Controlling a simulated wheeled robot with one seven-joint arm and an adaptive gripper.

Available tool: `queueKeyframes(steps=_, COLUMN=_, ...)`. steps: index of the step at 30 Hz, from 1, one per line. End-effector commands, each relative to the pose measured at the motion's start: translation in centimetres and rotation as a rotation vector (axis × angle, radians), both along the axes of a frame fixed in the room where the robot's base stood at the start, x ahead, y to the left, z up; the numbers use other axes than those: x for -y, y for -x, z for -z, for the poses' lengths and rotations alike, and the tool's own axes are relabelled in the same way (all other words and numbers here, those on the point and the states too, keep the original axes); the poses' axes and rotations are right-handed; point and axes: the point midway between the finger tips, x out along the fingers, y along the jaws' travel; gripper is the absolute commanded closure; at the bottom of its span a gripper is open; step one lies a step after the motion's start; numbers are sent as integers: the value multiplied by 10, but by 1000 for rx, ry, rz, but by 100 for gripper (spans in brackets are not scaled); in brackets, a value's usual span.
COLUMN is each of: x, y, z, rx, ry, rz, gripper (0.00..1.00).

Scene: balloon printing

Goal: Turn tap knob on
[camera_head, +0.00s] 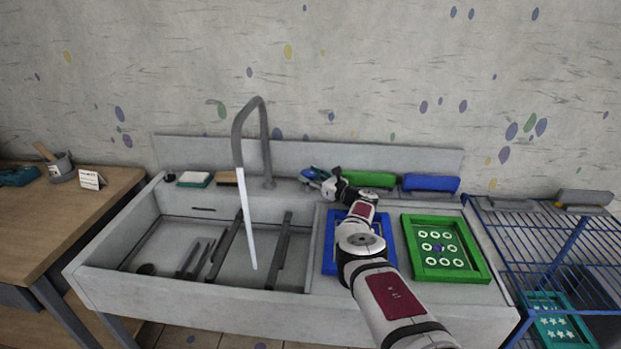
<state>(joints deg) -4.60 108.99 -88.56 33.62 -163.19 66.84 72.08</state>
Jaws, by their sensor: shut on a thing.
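The grey tap (265,143) rises from the back ledge of the sink and bends over the basin. A white stream of water (246,220) runs from its spout down into the basin. My gripper (314,181) is at the back ledge, to the right of the tap's base. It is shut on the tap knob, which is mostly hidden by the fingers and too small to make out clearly. Dark blue and light blue parts (314,173) show close to the fingertips; I cannot tell what they belong to.
My arm reaches over a blue frame (330,252). A green frame (485,262) lies on the drainboard to the right. Green (368,179) and blue (431,183) blocks stand on the back ledge. Dark bars (284,250) cross the basin. A blue rack (550,235) stands right.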

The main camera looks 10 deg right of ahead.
Motion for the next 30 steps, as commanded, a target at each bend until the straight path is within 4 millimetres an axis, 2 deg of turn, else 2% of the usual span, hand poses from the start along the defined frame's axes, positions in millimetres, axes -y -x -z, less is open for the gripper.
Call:
queueKeyframes(steps=8, x=-2, y=-1, z=-3, rx=4, ry=-3, rz=-2, gripper=85)
queueKeyframes(steps=9, x=-2, y=-1, z=-3, rx=4, ry=-3, rz=-2, gripper=52)
queueKeyframes(steps=11, x=-2, y=-1, z=-3, rx=4, ry=-3, rz=-2, gripper=39)
queueKeyframes(steps=12, x=-2, y=-1, z=-3, rx=4, ry=-3, rz=-2, gripper=36)
queueKeyframes(steps=23, x=-1, y=-1, z=-5, rx=3, ry=-1, rz=0, gripper=36)
queueKeyframes(steps=26, x=-1, y=-1, z=-14, rx=4, ry=2, rz=0, gripper=36)
queueKeyframes(steps=30, x=-2, y=-1, z=-38, rx=5, ry=2, rz=0, gripper=36)
